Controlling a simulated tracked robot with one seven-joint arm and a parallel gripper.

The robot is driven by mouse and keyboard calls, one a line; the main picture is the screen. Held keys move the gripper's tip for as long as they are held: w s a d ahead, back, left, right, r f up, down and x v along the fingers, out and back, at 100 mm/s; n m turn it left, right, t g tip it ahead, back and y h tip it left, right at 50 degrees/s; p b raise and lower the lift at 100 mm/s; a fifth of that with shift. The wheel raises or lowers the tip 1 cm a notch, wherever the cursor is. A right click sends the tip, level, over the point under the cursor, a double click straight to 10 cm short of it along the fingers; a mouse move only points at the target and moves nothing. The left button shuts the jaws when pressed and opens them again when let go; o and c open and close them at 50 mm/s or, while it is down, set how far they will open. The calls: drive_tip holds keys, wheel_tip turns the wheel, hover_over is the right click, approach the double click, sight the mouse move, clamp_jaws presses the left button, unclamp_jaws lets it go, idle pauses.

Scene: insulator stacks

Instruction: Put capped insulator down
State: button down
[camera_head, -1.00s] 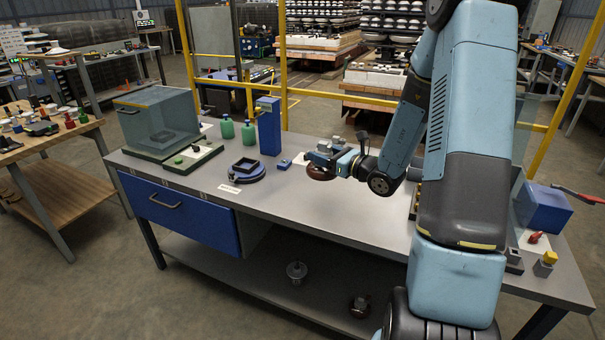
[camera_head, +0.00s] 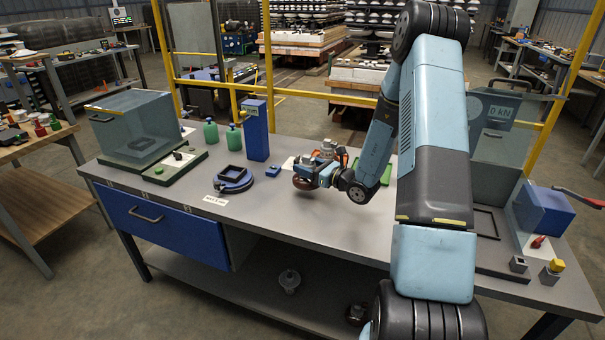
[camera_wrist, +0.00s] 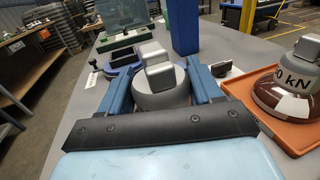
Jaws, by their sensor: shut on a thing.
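My gripper (camera_head: 314,172) is shut on an insulator over the middle of the workbench. The insulator's brown disc (camera_head: 303,183) shows below the fingers in the head view. In the wrist view its grey metal cap (camera_wrist: 158,77) sits upright between the two blue fingers, and the disc beneath is hidden. I cannot tell whether the disc touches the bench top. In the wrist view a second insulator (camera_wrist: 288,92), brown and white with a grey cap marked kN, stands on an orange tray (camera_wrist: 296,139) right of my gripper.
A blue ring-shaped fixture (camera_head: 233,181) with a label in front is left of my gripper. A blue post (camera_head: 256,130) and green bottles (camera_head: 211,134) stand behind it. A clear-sided box (camera_head: 139,128) is at far left. The front bench strip (camera_head: 275,213) is clear.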

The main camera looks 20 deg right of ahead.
drive_tip(key=shift+w+a+f, duration=0.15)
drive_tip(key=shift+w+a, duration=0.05)
drive_tip(key=shift+a, duration=0.1)
drive_tip(key=shift+w+a+f, duration=0.1)
drive_tip(key=shift+w+f, duration=0.05)
drive_tip(key=shift+f, duration=1.5)
drive_tip(key=shift+f, duration=0.1)
drive_tip(key=shift+c, duration=1.1)
unclamp_jaws()
